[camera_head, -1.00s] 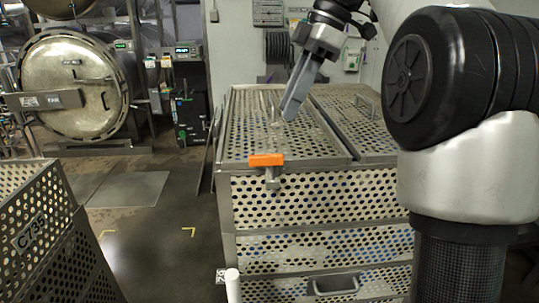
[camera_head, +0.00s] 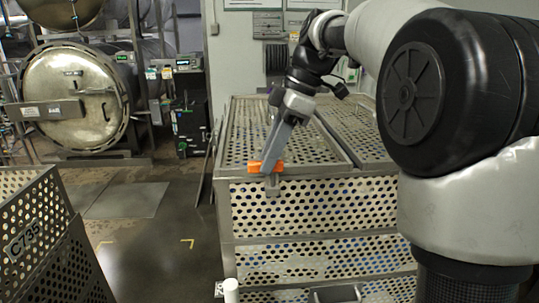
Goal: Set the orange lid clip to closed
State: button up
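The orange lid clip (camera_head: 255,167) sits at the front edge of the perforated metal crate's lid (camera_head: 240,147), toward its left side. A small metal piece hangs below the clip on the crate's front. My gripper (camera_head: 267,170) points down at the clip, and its grey fingers overlap the clip's middle and right part in the picture. I cannot tell whether the fingers touch the clip or how far apart they are. Part of the clip is hidden behind the fingers.
The perforated crate (camera_head: 310,205) has a handle (camera_head: 337,294) low on its front. Another perforated crate marked C735 (camera_head: 22,245) stands at the left. A round autoclave door (camera_head: 75,97) is at the back left. Open floor (camera_head: 155,235) lies between.

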grip_shut()
jog(key=shift+m, duration=0.3)
jog(key=m+t+b, duration=0.1)
jog(key=m, duration=0.2)
jog(key=shift+w+m+t+b, duration=0.1)
jog(key=shift+m+t+b, duration=0.2)
jog(key=shift+m+t, duration=0.1)
jog(key=m+t, duration=0.1)
jog(key=m, duration=0.2)
jog(key=shift+w+m+h, duration=0.1)
jog(key=shift+m+h, duration=0.2)
jog(key=shift+h, duration=0.1)
jog(key=m+h, duration=0.1)
jog(key=m, duration=0.1)
jog(key=m+t, duration=0.1)
jog(key=m, duration=0.2)
jog(key=shift+w+d+r+h, duration=0.1)
jog(key=shift+d+h, duration=0.05)
jog(key=shift+h, duration=0.25)
jog(key=shift+d+m+t+h+p, duration=0.1)
jog(key=shift+m+t+h+p, duration=0.25)
jog(key=shift+m, duration=0.85)
jog(key=shift+d+m+t+h+p, duration=0.1)
jog(key=shift+m+h, duration=0.45)
jog(key=shift+m, duration=0.65)
jog(key=shift+o, duration=0.8)
grip_release()
